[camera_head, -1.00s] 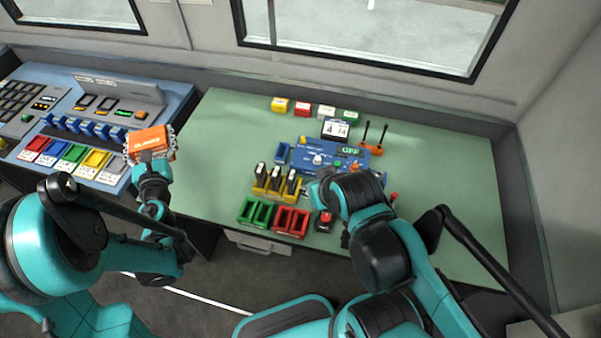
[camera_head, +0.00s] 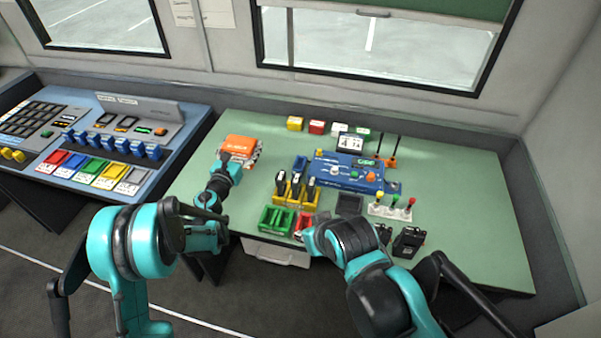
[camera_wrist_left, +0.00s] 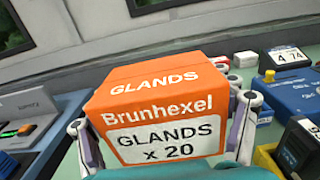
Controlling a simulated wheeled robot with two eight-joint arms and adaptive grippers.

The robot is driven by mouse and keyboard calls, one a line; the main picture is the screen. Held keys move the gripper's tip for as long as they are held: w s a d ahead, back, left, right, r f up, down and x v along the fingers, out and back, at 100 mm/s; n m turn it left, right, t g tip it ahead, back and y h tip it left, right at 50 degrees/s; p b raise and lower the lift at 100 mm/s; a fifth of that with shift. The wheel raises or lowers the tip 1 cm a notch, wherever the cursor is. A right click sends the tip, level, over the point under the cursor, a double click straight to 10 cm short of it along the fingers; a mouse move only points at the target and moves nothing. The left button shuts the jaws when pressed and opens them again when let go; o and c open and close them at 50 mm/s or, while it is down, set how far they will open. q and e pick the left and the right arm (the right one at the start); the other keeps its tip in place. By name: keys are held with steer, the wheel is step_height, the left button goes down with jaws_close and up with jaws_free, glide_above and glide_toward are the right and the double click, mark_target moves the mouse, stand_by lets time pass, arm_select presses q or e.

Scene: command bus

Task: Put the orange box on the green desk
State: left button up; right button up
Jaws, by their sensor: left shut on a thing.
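The orange box (camera_head: 240,147), labelled "Brunhexel GLANDS x 20", is in my left gripper (camera_head: 238,158) over the left part of the green desk (camera_head: 225,118). In the left wrist view the orange box (camera_wrist_left: 158,110) fills the middle, with a finger of my left gripper (camera_wrist_left: 160,130) on each side of it. The fingers are shut on the box. I cannot tell whether its underside touches the desk. My right arm reaches over the desk's front edge, and the fingertips of its gripper are not clearly visible.
Several small coloured boxes (camera_head: 316,127) line the back. A blue console (camera_head: 100,150) stands to the left. The desk's left strip is clear.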

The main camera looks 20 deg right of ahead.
arm_select(q)
steer(key=a+f+b, duration=0.1)
steer(key=a+f, duration=0.1)
steer(key=a, duration=0.1)
steer(key=w+a+f+b, duration=0.1)
steer(key=a+f+b, duration=0.1)
steer(key=a, duration=0.2)
steer(key=w+a+f+b, duration=0.1)
steer(key=a+f, duration=0.2)
steer(key=a, duration=0.1)
steer(key=shift+a+f, duration=0.1)
steer(key=shift+a, duration=0.15)
step_height(320, 180, down, 4)
steer(key=shift+b, duration=1.25)
steer(key=o, duration=1.2)
